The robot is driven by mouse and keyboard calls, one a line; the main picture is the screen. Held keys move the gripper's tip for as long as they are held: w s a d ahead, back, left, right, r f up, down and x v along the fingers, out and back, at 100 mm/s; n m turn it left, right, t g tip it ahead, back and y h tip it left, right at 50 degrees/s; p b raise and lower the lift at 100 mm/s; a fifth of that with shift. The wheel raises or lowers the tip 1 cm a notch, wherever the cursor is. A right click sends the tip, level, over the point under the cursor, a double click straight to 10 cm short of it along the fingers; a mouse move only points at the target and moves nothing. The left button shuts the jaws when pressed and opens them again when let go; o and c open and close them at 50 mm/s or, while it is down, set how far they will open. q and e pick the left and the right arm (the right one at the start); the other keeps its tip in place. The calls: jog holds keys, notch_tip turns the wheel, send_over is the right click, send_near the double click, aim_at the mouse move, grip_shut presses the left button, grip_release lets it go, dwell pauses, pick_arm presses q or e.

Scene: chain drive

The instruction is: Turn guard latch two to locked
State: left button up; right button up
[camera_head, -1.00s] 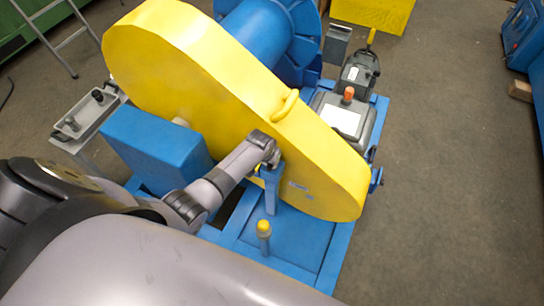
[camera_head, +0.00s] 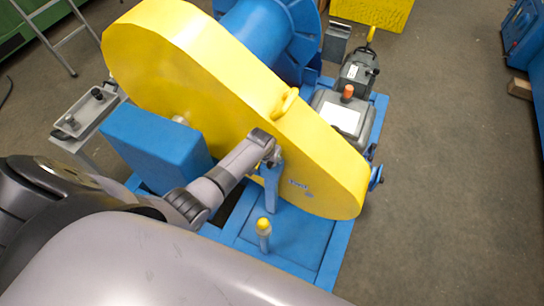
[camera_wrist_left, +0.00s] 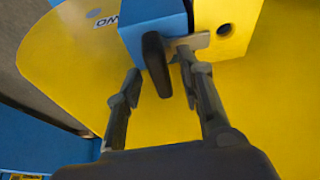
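The yellow chain guard (camera_head: 230,110) stands on the blue frame. In the left wrist view, guard latch two shows as a black handle (camera_wrist_left: 156,65) at a blue bracket (camera_wrist_left: 150,14), with a pale metal tab (camera_wrist_left: 192,43) beside it. A label reading "TWO" (camera_wrist_left: 106,21) sits upside down next to the bracket. My left gripper (camera_wrist_left: 158,66) is open, with the black handle between its two fingers and a gap visible to the left finger. In the head view the left arm ends at the guard's near face; its fingers are hard to make out. My right gripper is not visible.
A blue post with a yellow cap (camera_head: 263,228) rises from the frame near the arm. A blue box (camera_head: 155,145) stands left of the arm. A grey motor unit (camera_head: 343,112) is behind the guard.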

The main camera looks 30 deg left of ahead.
pick_arm(q)
jog(key=v, duration=1.2)
dwell(0.5)
